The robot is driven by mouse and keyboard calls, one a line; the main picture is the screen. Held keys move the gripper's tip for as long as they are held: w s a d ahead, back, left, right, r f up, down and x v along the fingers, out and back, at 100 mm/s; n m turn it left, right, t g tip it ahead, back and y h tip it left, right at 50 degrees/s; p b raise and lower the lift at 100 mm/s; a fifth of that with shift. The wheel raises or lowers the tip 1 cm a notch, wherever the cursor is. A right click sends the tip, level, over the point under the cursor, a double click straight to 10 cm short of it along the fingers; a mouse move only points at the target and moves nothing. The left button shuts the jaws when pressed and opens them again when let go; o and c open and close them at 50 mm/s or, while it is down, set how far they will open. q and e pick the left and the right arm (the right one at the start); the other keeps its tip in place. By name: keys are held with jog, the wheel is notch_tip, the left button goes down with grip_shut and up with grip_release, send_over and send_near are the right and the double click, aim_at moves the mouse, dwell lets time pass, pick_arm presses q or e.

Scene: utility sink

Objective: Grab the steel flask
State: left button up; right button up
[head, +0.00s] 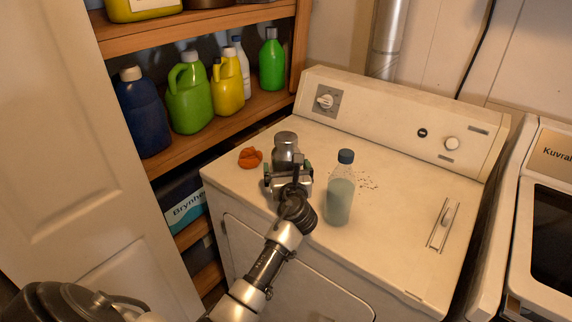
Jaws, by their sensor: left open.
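The steel flask (286,146) stands upright on top of the white dryer, a short grey metal bottle with a rounded lid. My left gripper (288,178) is open at the near side of the flask, and its fingers hide the flask's lower part. I cannot tell whether the fingers touch the flask. My right gripper is not in view.
A clear bottle with a dark blue cap (340,190) stands close to the right of my gripper. A crumpled orange cloth (250,157) lies left of the flask. Dark crumbs (367,183) lie behind the bottle. A wooden shelf (222,122) with several detergent bottles stands at the left.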

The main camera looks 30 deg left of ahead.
pick_arm(q)
jog(key=shift+w+a+f, duration=0.1)
jog(key=shift+w+a, duration=0.4)
jog(key=shift+d, duration=0.1)
jog(key=shift+c, duration=0.8)
jog(key=c, duration=1)
